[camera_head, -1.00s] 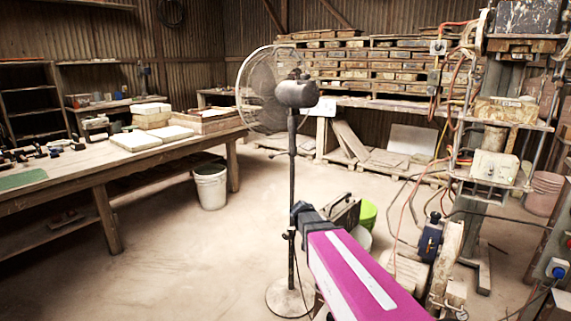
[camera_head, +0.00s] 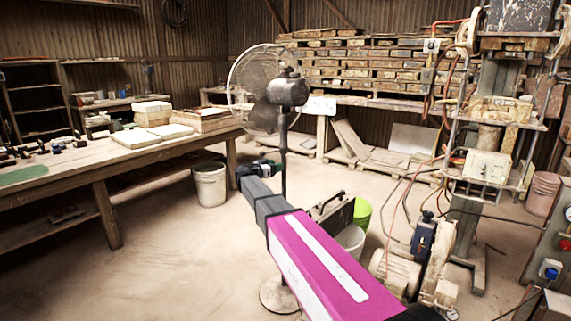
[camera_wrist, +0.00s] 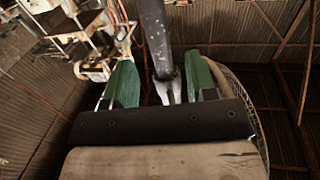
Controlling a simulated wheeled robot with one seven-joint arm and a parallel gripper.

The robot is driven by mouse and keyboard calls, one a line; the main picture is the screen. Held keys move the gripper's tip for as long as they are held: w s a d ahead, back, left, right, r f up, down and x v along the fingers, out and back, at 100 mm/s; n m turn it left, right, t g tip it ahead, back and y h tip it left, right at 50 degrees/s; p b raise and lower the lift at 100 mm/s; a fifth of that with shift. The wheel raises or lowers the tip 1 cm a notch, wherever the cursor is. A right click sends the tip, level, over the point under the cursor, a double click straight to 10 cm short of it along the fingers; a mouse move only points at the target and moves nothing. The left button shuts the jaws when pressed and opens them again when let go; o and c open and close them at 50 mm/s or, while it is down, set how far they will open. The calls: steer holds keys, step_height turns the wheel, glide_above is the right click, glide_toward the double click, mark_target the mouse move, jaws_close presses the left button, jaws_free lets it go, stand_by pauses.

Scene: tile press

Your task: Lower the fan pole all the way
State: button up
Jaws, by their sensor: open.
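The standing fan has a dark round head (camera_head: 287,92) with a wire cage (camera_head: 252,75) on top of an upright dark pole (camera_head: 283,150). Its round base (camera_head: 279,294) stands on the floor. My arm hides the lower middle of the pole in the head view. My gripper (camera_head: 262,168), with green fingers, is beside the upper pole, below the fan head. In the wrist view my open fingers (camera_wrist: 161,85) appear on either side of the pole (camera_wrist: 156,35). I cannot tell how deep the pole sits between them; they do not visibly close on it.
A workbench (camera_head: 75,175) with slabs and tools runs along the left, with a white bucket (camera_head: 210,186) at its end. A press with hoses (camera_head: 490,165) stands at right. Green and white buckets and a motor (camera_head: 398,270) lie beyond my arm. Floor at front left is clear.

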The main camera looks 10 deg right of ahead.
steer(key=x, duration=0.7)
steer(key=shift+d, duration=0.2)
jaws_close()
